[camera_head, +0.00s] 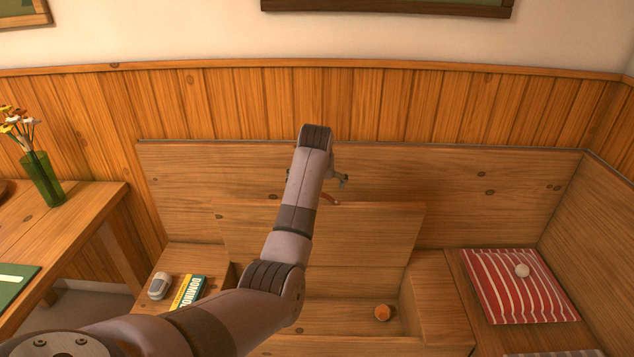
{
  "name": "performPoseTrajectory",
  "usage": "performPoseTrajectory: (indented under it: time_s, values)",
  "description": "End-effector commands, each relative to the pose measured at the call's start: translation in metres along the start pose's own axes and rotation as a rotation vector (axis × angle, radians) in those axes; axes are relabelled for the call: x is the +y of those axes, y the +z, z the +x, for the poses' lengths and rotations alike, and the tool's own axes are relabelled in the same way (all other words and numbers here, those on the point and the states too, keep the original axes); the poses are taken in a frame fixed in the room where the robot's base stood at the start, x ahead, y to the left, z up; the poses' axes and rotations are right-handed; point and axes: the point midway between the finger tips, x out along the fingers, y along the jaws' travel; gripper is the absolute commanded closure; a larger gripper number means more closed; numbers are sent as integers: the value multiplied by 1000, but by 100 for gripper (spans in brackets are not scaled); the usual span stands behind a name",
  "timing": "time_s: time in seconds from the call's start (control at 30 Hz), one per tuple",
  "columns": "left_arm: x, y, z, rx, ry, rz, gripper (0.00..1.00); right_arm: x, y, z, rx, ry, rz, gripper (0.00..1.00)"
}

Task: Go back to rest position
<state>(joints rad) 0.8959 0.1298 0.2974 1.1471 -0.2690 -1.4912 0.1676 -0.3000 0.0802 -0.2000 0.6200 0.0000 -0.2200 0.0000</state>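My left arm reaches up from the bottom left across the middle of the head view. Its gripper (341,180) is at the top edge of the raised wooden lid (385,235), mostly hidden behind my wrist. Only a dark finger part shows, so I cannot tell its opening. A reddish-brown leather pull (329,197) shows at the lid's top edge, just below the gripper; I cannot tell whether they touch. The lid stands up in front of the bench back (480,190), above an open compartment (340,318). My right gripper is not in view.
A table (80,215) with a flower vase (42,180) stands left.

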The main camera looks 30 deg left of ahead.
Motion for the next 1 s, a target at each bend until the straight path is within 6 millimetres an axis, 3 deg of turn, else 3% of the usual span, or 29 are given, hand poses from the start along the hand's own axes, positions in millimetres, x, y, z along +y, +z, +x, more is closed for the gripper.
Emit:
performPoseTrajectory:
  time_s: [0.23,0.77,0.87,1.0]
  values:
    - [0,1,-15,-1,0,1,0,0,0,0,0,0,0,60]
    - [0,3,-13,-3,-1,4,0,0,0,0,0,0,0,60]
    - [3,18,5,-13,-8,34,0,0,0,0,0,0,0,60]
    - [10,73,63,-42,-24,136,0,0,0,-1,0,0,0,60]
